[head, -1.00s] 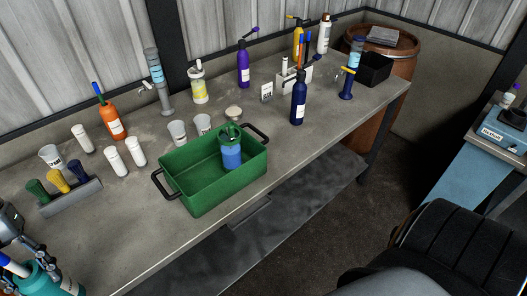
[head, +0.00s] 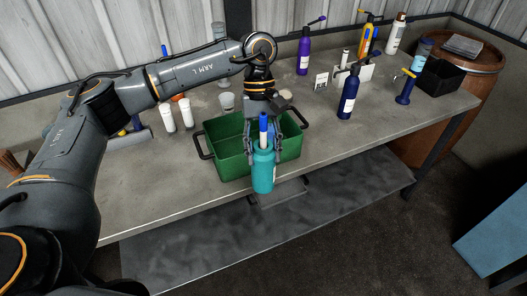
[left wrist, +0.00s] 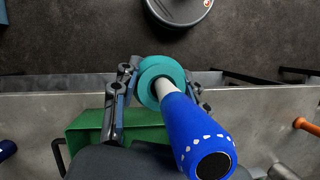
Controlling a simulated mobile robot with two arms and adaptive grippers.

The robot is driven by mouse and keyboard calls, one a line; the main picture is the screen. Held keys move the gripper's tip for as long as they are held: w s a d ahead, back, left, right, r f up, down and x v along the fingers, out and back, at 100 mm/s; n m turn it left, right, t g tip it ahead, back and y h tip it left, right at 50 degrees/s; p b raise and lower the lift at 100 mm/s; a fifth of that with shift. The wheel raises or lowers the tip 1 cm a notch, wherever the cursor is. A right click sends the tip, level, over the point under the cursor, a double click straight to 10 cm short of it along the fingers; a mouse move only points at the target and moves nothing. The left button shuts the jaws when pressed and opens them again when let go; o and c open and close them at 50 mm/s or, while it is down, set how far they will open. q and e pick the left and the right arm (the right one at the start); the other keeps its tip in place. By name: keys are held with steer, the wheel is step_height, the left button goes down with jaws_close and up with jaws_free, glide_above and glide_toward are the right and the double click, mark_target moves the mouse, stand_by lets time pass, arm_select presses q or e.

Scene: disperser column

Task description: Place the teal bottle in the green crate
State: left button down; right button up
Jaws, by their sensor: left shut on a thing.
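The teal bottle (head: 263,171), with a blue-and-white marker-like top, is held upright by my left gripper (head: 268,148). In the head view it overlaps the near wall of the green crate (head: 228,162) close to the table's front edge. In the left wrist view the teal bottle (left wrist: 152,72) sits between the fingers, its blue top (left wrist: 200,140) towards the camera. There the green crate (left wrist: 85,128) shows beside and below the gripper, and the bottle overlaps the table edge. The gripper hides much of the crate's inside. My right gripper is out of view.
A dark blue bottle (head: 348,92) stands right of the crate, and a purple bottle (head: 303,53) behind it. White tubes (head: 186,113) stand left of the crate. A black bin (head: 440,77) is at the table's right end. Bare tabletop (head: 340,138) lies right of the crate.

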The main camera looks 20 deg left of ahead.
arm_select(q)
steer(key=w+a+m+t+y+b, duration=0.15)
steer(key=w+a+m, duration=0.35)
steer(key=m, duration=0.6)
steer(key=w+a+r+m+t+y+b, duration=0.1)
steer(key=w+a+m+t+y, duration=0.4)
steer(key=m, duration=0.6)
steer(key=w+a+m+t+h+b, duration=0.1)
steer(key=w+a+m+b, duration=0.15)
steer(key=a+m, duration=0.65)
step_height(320, 180, down, 10)
steer(key=d+m+p, duration=0.1)
steer(key=d+p, duration=0.1)
steer(key=p, duration=0.1)
steer(key=shift+w+d+r+m+g+p, duration=0.15)
steer(key=shift+w+m+g+p, duration=0.2)
steer(key=shift+m+p, duration=0.05)
steer(key=c, duration=0.7)
jaws_free()
steer(key=shift+y, duration=0.25)
steer(key=shift+r, duration=0.1)
